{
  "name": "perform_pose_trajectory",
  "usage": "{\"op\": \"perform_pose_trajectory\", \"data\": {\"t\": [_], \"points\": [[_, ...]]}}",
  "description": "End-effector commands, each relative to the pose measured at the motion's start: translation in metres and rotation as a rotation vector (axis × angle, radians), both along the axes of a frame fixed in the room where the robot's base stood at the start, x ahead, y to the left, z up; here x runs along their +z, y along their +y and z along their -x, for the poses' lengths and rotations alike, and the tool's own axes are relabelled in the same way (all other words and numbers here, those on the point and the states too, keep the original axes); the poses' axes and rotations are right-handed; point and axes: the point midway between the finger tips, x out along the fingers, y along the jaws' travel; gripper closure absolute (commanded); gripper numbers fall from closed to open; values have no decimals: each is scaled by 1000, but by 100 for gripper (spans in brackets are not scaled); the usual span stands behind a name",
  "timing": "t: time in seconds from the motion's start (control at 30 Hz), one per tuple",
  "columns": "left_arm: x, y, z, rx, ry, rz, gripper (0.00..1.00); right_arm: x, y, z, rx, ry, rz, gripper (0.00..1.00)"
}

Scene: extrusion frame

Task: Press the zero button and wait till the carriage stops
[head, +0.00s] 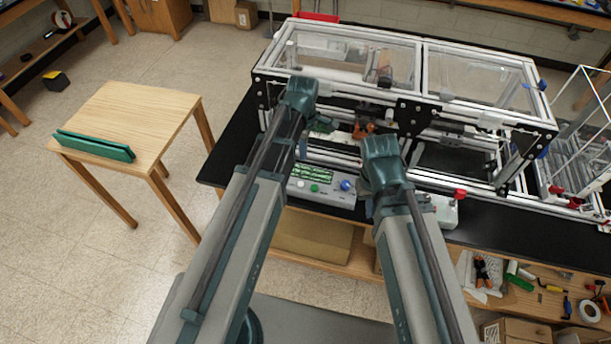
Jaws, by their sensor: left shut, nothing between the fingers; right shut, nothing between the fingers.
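The control box (325,197) sits at the front of the black bench with a lit green display (312,173). On it are a white button (301,184), a green button (314,188) and a blue knob (346,185). I cannot read which one is marked zero. An orange part (363,130) inside the extrusion frame may belong to the carriage. My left gripper (321,124) appears small and dark green beyond the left arm's end, above and behind the box; it is shut and empty. My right arm ends right of the box and hides its gripper.
The aluminium frame (485,115) with clear lid panels fills the back of the bench. A red button (460,194) on a pale box stands to the right. A wooden table (140,105) with a green holder (95,146) is at the left. A shelf below holds loose tools.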

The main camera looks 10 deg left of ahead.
Motion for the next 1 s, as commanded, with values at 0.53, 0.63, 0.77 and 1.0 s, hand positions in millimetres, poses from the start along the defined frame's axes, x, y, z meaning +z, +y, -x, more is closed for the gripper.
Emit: {"op": "perform_pose_trajectory", "data": {"t": [0.53,0.63,0.77,1.0], "points": [[-27,0,0,-3,0,0,100,-27,0,0,1,-1,0,100],[-40,0,0,-3,0,0,100,-41,0,0,3,-1,1,100],[-59,0,0,-3,0,0,100,-59,0,0,6,-1,1,100],[-93,0,0,-3,0,0,100,-93,0,0,13,0,2,100]]}}
